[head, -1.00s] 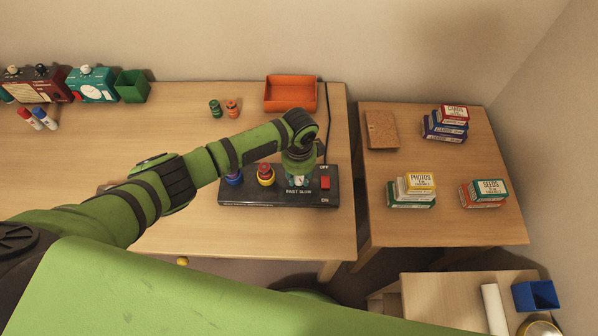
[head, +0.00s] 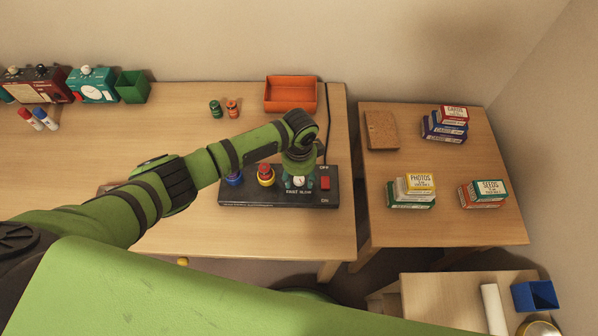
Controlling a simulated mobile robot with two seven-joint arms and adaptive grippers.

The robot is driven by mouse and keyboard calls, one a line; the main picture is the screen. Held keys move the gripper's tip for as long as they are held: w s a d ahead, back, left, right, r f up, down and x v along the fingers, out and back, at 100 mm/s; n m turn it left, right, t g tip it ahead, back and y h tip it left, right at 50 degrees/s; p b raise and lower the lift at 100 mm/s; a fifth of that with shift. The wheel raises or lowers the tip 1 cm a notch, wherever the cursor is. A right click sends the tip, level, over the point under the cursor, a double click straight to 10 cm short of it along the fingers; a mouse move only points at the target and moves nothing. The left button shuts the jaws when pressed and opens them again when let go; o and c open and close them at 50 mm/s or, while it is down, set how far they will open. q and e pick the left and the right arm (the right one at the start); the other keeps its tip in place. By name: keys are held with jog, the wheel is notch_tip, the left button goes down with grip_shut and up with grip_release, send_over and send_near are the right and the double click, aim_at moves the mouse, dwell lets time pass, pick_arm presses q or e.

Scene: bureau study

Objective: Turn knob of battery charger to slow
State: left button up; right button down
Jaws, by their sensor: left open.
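The battery charger (head: 240,198) is a dark box near the front right edge of the long desk. Its top bears a blue part, a red and yellow part, a pale knob (head: 299,181) above lettering that seems to read FAST SLOW, and a red switch (head: 325,183) between OFF and ON. My left gripper (head: 299,184) points down at the knob and is open, with its fingers on either side of it. Whether they touch the knob and where its pointer aims are too small to tell. My right gripper is not in view.
An orange tray (head: 290,108) and two small spools (head: 224,109) lie behind the charger. A black cable (head: 327,125) runs along the desk's right edge. A side table (head: 445,225) with small boxes and a cork block stands to the right.

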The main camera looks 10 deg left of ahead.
aim_at(299, 179)
pick_arm(q)
notch_tip(299, 179, up, 12)
dwell(0.4)
jog(key=shift+f, duration=0.1)
dwell(0.4)
